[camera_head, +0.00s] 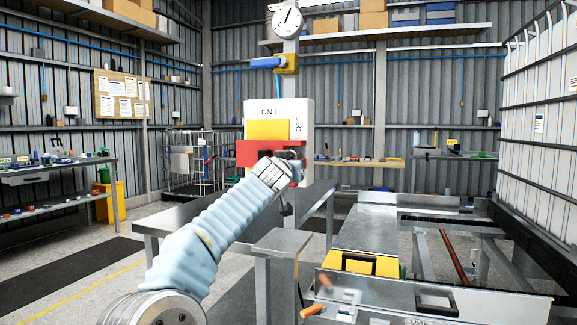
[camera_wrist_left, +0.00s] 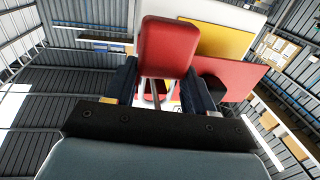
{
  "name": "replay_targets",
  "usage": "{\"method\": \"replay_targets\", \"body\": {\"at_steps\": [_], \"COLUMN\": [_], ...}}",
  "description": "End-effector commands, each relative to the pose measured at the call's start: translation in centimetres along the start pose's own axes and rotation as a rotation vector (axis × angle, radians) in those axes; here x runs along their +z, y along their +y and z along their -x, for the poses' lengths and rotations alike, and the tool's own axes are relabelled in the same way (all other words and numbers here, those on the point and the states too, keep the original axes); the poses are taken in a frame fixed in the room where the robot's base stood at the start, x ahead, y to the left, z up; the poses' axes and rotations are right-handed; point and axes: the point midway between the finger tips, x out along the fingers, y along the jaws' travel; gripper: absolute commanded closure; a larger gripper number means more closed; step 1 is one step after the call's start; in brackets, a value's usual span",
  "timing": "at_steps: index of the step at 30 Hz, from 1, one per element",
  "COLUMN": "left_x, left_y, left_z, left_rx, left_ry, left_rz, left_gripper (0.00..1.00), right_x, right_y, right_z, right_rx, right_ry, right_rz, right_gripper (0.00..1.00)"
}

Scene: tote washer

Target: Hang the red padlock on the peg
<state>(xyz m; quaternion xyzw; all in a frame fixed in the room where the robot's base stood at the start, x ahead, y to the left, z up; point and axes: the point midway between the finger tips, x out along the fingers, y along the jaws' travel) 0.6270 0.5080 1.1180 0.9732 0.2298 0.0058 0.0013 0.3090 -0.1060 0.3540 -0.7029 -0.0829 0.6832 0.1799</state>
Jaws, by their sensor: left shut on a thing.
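The red padlock (camera_wrist_left: 167,45) shows as a red block in the left wrist view, with a thin metal shackle below it between my fingers. My left gripper (camera_wrist_left: 160,92) is shut on it. In the head view my left gripper (camera_head: 282,165) is in front of the lower part of a white switch box (camera_head: 304,111) marked ON and OFF. The box carries a yellow plate (camera_head: 267,130) and a red plate (camera_head: 246,152), partly covered by my gripper. I cannot make out the peg clearly, nor whether the padlock touches anything. My right gripper is not in view.
The box is on a grey post below a round gauge (camera_head: 287,21) and a blue-handled valve (camera_head: 266,62). A metal bench (camera_head: 375,228) with a yellow block (camera_head: 348,263) stands at the right. A white caged tank (camera_head: 540,115) is at far right. Open floor lies left.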

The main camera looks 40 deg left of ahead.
Motion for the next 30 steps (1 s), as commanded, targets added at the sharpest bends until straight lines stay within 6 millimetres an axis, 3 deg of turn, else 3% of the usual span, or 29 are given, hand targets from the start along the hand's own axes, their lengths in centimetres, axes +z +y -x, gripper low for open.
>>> {"method": "replay_targets", "body": {"at_steps": [14, 15, 20, 21, 30], "left_x": [0.70, 0.73, 0.70, 0.68, 0.62], "left_y": [-0.03, -0.03, -0.02, -0.02, -0.02], "left_z": [-0.01, -0.02, -0.01, -0.01, 0.23], "left_rx": [0.000, 0.000, 0.000, 0.000, 0.000], "left_ry": [-0.002, -0.003, -0.002, -0.001, 0.000], "left_rz": [-0.001, -0.001, -0.001, -0.001, -0.001], "left_gripper": [0.88, 0.45, 0.20, 0.17, 0.17], "right_x": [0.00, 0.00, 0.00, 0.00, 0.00], "right_y": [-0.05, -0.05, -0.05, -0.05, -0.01], "right_z": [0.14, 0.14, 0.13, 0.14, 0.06], "right_rx": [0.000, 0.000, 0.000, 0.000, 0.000], "right_ry": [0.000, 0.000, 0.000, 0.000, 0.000], "right_rz": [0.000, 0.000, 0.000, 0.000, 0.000], "right_gripper": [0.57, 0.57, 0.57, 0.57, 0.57]}}
